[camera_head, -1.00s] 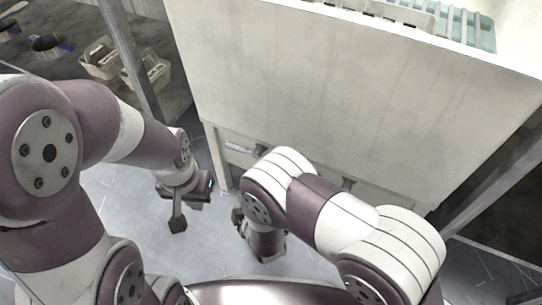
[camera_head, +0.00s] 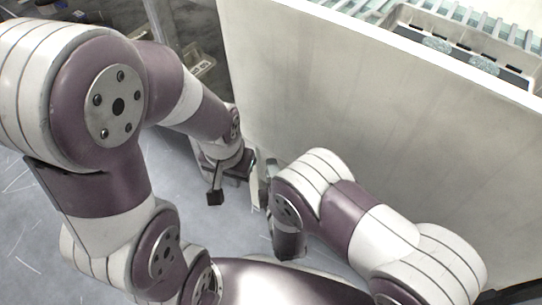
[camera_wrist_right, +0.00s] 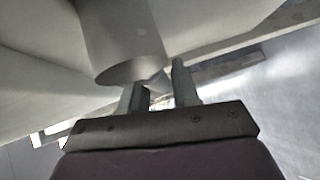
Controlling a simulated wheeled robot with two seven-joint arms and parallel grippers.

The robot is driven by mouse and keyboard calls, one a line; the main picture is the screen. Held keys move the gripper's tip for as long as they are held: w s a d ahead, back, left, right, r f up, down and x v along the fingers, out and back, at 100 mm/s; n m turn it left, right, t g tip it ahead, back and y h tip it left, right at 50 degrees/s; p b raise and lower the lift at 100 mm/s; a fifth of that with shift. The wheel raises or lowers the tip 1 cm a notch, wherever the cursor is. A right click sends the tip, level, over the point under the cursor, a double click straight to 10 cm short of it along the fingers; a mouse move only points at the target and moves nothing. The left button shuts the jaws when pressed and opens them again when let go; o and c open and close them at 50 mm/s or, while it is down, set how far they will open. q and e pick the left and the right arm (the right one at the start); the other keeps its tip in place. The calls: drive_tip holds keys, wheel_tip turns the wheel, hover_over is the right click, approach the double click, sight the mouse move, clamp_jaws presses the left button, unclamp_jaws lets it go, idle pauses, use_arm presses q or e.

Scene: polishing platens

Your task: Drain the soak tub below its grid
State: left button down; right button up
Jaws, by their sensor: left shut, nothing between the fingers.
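The soak tub (camera_head: 340,120) is a large pale box with flat walls, filling the right half of the head view. Its teal slatted grid (camera_head: 450,15) shows at the top right. In the right wrist view a grey pipe (camera_wrist_right: 120,40) with a slanted round end hangs beneath a pale surface. My right gripper (camera_wrist_right: 160,82) has its two fingers apart just below that pipe end; a small pale patch between them is unclear. In the head view my right arm mostly hides that gripper. My left gripper (camera_head: 215,197) is shut and empty, low beside the tub's left edge.
A grey tray with dark-topped pieces (camera_head: 460,55) rests inside the tub on the grid. A pale caddy (camera_head: 200,65) stands beyond a metal post at the upper left.

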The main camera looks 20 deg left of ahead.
drive_tip(key=shift+w+a, duration=0.1)
drive_tip(key=shift+w, duration=0.05)
clamp_jaws()
